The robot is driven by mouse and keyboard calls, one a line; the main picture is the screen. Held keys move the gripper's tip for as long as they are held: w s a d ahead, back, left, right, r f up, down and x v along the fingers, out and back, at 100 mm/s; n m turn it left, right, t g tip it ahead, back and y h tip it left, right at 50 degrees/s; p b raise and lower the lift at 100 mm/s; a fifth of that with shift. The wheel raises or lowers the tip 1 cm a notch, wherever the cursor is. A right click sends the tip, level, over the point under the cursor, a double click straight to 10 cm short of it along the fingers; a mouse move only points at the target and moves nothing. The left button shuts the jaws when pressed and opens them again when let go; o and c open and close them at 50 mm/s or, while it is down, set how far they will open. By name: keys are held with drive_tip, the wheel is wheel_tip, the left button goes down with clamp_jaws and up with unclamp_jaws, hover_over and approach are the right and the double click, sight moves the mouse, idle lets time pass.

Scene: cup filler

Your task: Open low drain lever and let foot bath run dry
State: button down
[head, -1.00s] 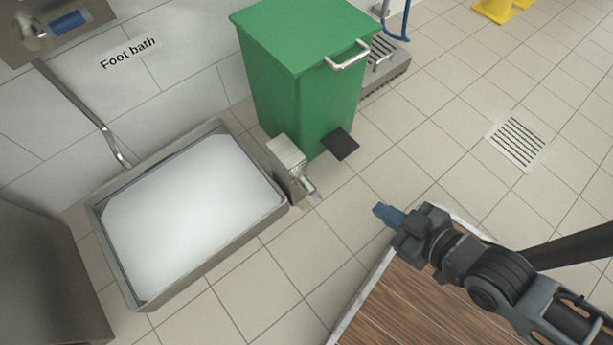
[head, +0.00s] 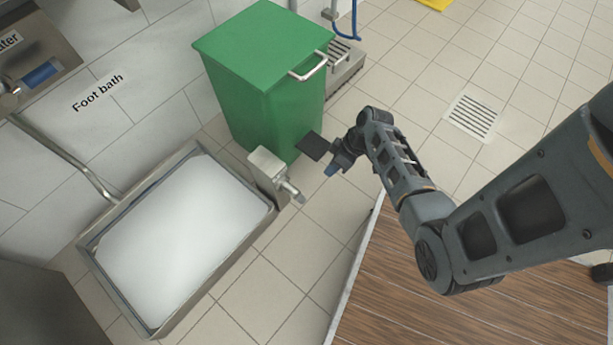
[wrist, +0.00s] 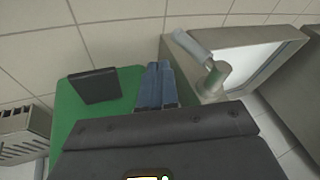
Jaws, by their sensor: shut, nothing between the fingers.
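The foot bath (head: 226,269) is a low steel tray on the floor, filled with whitish liquid; its rim also shows in the wrist view (wrist: 262,33). A steel drain box (head: 266,166) stands at its right end, with a short metal lever (head: 291,190) sticking out low towards the right. In the wrist view the lever (wrist: 192,47) lies just right of my fingertips, on a round metal fitting (wrist: 214,80). My gripper (head: 331,171) is right of the lever and apart from it in the head view. Its blue fingers (wrist: 158,68) are shut and empty.
A green bin (head: 262,85) with a black pedal (head: 314,146) stands close behind my gripper. A pipe (head: 68,158) runs down the wall to the bath. A floor grate (head: 472,117) lies at the right. Tiled floor is clear in front of the lever.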

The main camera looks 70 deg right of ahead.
sight(299, 197)
drive_tip(key=w+a+f+y+b, duration=0.1)
drive_tip(key=w+a+f+b, duration=0.4)
drive_tip(key=f, duration=0.2)
drive_tip(key=shift+w+f+y, duration=0.2)
drive_tip(key=shift+w+y, duration=0.1)
drive_tip(key=shift+w, duration=0.05)
idle(0.4)
drive_tip(key=shift+w+a+f, duration=0.1)
drive_tip(key=shift+a+f, duration=0.3)
drive_tip(key=shift+a, duration=0.35)
drive_tip(key=shift+d, duration=0.2)
